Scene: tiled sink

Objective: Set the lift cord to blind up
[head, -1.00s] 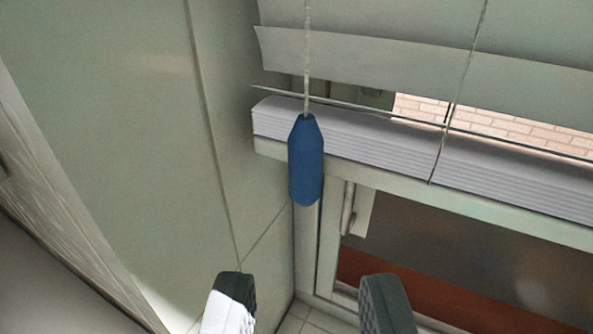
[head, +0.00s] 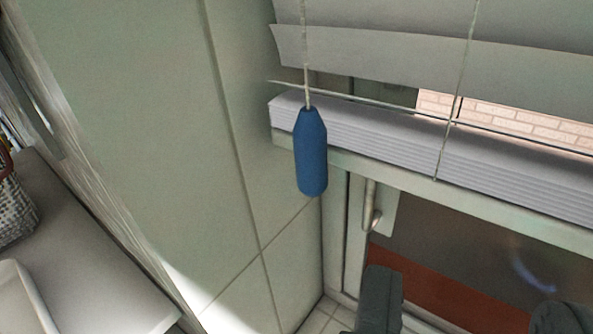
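The lift cord (head: 305,50) hangs down in front of the blind and ends in a blue tapered handle (head: 311,155). The white blind (head: 430,60) has its lower slats stacked (head: 400,150) across the upper part of the window, with a few loose slats above. My gripper (head: 465,318) is open and empty at the bottom right. Its two dark fingertips are below and to the right of the blue handle, apart from it. The right finger is partly cut off by the frame edge.
A tiled wall (head: 150,120) stands left of the cord. A window handle (head: 372,208) sits on the frame below the blind. At the left are a light counter (head: 95,260), a woven basket (head: 12,208) and a white tray edge (head: 22,300).

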